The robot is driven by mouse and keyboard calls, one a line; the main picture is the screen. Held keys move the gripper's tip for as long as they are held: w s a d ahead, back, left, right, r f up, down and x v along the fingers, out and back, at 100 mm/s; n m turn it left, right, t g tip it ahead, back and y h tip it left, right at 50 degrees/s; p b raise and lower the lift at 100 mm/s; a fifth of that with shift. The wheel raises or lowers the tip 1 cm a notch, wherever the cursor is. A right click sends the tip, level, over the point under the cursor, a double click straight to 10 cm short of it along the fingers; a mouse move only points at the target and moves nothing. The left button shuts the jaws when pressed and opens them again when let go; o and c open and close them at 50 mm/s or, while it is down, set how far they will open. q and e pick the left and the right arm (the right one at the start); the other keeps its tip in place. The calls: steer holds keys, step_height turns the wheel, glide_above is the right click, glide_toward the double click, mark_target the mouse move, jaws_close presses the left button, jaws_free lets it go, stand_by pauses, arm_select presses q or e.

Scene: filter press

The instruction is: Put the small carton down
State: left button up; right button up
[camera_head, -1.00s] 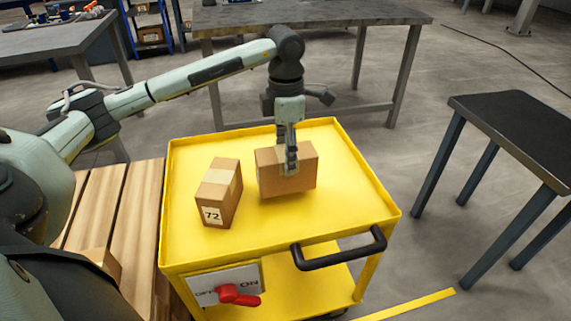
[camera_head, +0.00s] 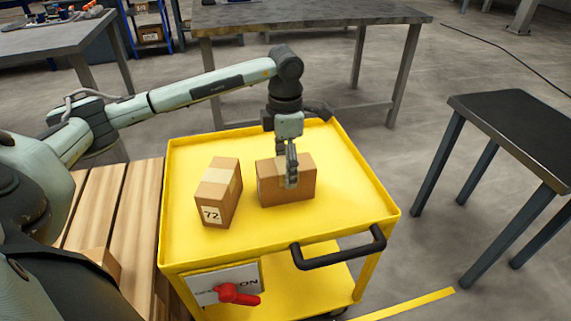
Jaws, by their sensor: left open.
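A small brown carton (camera_head: 302,184) sits on the top of the yellow cart (camera_head: 345,207), right of its middle. My left gripper (camera_head: 290,180) comes down over it from above. Its jaws are open, with one finger in front of the carton's near face; the far finger is hidden behind the carton. A second brown carton (camera_head: 219,192) with a pale tape strip and a "72" label stands to the left on the same cart top, apart from the first. My right gripper is not in view.
A wooden pallet (camera_head: 120,205) lies to the left. A dark stool-like table (camera_head: 520,135) stands right and a grey table (camera_head: 310,14) behind. The cart top's front is clear.

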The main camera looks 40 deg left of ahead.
arm_select(q)
steer(key=shift+r, duration=0.1)
step_height(320, 180, up, 12)
stand_by(0.5)
